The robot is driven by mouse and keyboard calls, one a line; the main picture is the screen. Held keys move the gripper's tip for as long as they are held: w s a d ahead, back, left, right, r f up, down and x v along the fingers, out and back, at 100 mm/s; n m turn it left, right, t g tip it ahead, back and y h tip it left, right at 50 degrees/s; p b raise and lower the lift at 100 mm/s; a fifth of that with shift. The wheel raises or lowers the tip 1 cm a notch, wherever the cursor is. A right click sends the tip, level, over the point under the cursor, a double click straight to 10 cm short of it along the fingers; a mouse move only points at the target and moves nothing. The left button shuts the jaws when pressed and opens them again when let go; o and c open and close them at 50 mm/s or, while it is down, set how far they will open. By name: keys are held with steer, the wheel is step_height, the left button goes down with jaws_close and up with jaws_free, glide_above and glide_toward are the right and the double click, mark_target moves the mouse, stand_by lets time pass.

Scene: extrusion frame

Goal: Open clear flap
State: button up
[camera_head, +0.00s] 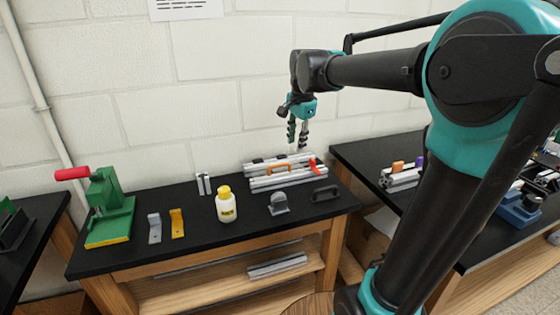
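My gripper (298,143) hangs above the back right of the black-topped bench, pointing down, with a gap between its two fingers. It is open and empty, clear of everything below. Under it, a frame of silver extrusions (287,181) lies on the bench, with an orange handle (278,169) and a red part (314,164) at its right end. I cannot make out a clear flap at this size, nor tell whether one is open or shut.
On the bench (180,256) stand a green press (109,215), grey bracket (154,228), yellow bracket (177,223), white bottle (227,208), grey dome-shaped part (278,204) and black handle (325,194). A second bench is at right. The wall is close behind.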

mark_target(280, 165)
steer(key=w+a+r+m, duration=0.3)
steer(key=a+r, duration=0.1)
steer(key=r, duration=0.2)
steer(key=shift+g, duration=0.3)
steer(key=w+f, duration=0.1)
steer(key=f, duration=0.4)
steer(key=w+f, duration=0.1)
steer(key=f, duration=0.5)
steer(key=a+f, duration=0.1)
steer(key=f, duration=0.4)
steer(key=shift+w+f, duration=0.35)
steer(key=shift+w, duration=0.05)
jaws_close()
